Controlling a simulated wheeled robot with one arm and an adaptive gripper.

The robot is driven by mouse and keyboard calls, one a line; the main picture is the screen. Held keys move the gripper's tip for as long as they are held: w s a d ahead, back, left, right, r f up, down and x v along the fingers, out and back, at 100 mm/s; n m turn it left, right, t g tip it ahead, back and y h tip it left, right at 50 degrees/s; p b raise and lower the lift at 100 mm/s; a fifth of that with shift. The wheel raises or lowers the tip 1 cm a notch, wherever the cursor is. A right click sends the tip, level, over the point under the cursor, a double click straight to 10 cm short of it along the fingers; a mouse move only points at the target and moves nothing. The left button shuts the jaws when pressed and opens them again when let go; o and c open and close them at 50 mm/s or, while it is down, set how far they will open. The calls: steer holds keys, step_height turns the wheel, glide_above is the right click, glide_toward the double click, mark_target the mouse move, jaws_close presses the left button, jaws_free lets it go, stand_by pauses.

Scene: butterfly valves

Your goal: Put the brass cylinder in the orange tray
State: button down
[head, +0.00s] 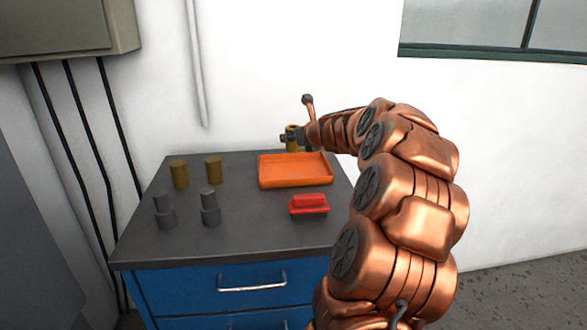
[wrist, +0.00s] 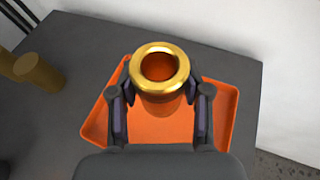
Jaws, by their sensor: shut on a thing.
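A hollow brass cylinder (wrist: 140,62) with a shiny rim is held between the fingers of my gripper (wrist: 160,95) in the wrist view. In the head view the brass cylinder (head: 291,138) shows at my gripper (head: 290,137), above the back of the orange tray. The orange tray (head: 296,182) lies on the dark cabinet top, and no objects show in it. In the wrist view the tray (wrist: 222,120) is below the held cylinder. The gap between cylinder and tray is hard to judge in the wrist view.
Two dull brass-coloured cylinders (head: 180,174) (head: 213,169) stand left of the tray. Two grey stepped parts (head: 164,212) (head: 210,207) stand in front of them. A red block-like part (head: 308,204) lies in front of the tray. The dark top (head: 250,225) has free room around these.

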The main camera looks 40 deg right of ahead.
steer(key=shift+f+b, duration=1)
steer(key=shift+f, duration=2.6)
steer(key=shift+f, duration=0.15)
steer(key=c, duration=0.5)
jaws_free()
steer(key=shift+s+r, duration=0.15)
steer(key=shift+r, duration=0.05)
steer(key=p+v, duration=0.1)
steer(key=v, duration=0.9)
steer(key=shift+v, duration=0.85)
